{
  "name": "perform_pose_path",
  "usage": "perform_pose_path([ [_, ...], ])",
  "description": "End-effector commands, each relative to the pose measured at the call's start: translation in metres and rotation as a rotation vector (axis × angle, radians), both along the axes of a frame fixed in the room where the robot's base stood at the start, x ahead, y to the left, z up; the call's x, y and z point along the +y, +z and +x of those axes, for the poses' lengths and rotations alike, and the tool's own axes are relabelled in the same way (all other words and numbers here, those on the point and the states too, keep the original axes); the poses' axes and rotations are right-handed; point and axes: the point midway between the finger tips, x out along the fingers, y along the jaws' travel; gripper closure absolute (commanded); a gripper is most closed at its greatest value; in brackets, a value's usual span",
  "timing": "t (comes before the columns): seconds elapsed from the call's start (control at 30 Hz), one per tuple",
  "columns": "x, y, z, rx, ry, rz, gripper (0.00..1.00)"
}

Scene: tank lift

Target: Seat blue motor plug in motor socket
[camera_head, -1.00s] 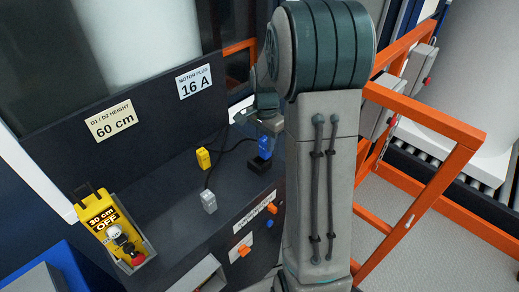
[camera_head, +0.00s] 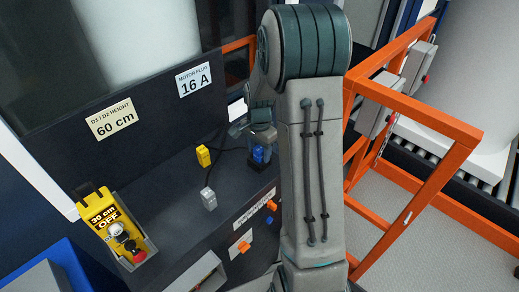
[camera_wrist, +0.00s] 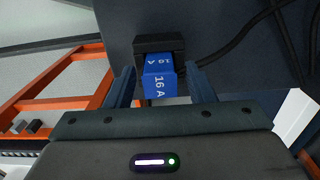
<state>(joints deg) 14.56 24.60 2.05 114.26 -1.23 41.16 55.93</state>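The blue motor plug (camera_head: 258,154), marked 16 A, stands at the black motor socket (camera_head: 257,167) near the shelf's front edge. The wrist view shows the blue plug (camera_wrist: 159,78) meeting the black socket (camera_wrist: 158,43), its lower end hidden inside or behind the socket's rim. I cannot tell how deep it sits. My gripper (camera_wrist: 160,88) is open, one finger on each side of the plug with a visible gap on both sides. In the head view my gripper (camera_head: 260,134) is just above and around the plug, partly hiding it.
A yellow plug (camera_head: 203,156) and a grey plug (camera_head: 209,198) stand left on the dark shelf (camera_head: 170,190). Black cables (camera_wrist: 235,45) run beside the socket. A yellow control box (camera_head: 108,222) is at front left. Orange rails (camera_head: 420,110) stand at right.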

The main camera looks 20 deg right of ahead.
Motion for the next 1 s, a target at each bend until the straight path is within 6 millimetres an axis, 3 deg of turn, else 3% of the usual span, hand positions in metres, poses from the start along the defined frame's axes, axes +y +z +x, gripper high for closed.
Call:
perform_pose_path([
  [0.37, 0.0, 0.006, 0.0, -0.001, 0.0, -0.001, 0.51],
  [0.47, 0.0, 0.019, 0.001, -0.005, 0.0, -0.001, 0.51],
  [0.8, 0.0, 0.092, 0.001, -0.004, 0.0, -0.002, 0.51],
  [1.0, 0.0, 0.117, 0.001, -0.002, 0.0, 0.0, 0.51],
])
